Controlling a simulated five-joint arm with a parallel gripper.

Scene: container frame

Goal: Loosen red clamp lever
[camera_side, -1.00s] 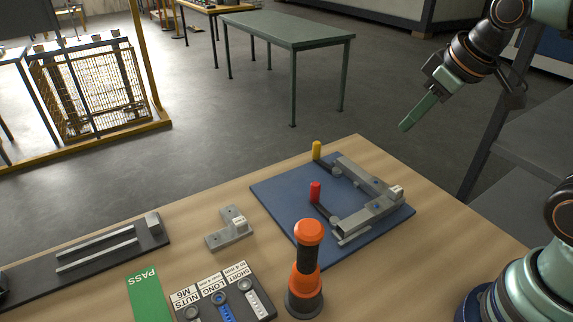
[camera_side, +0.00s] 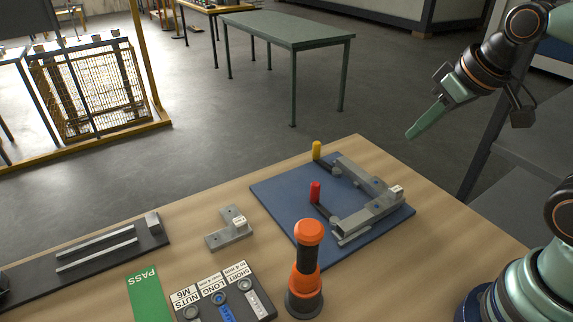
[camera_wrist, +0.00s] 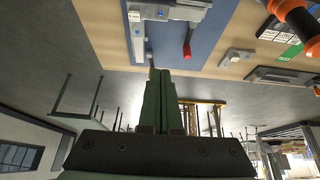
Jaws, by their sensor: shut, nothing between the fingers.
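My gripper (camera_side: 411,135) is shut and empty. It hangs in the air to the right of and above the fixture, well apart from the red lever. In the wrist view its green fingers (camera_wrist: 163,75) are together and point toward the fixture. A yellow-handled lever (camera_side: 316,150) stands at the far left of the frame.
An orange and black tool (camera_side: 306,262) stands upright in front of the blue plate. A grey bracket (camera_side: 231,232), a labelled parts tray (camera_side: 255,290), a green PASS mat (camera_side: 148,298) and a dark railed fixture (camera_side: 95,255) lie to the left. The space above the plate is clear.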

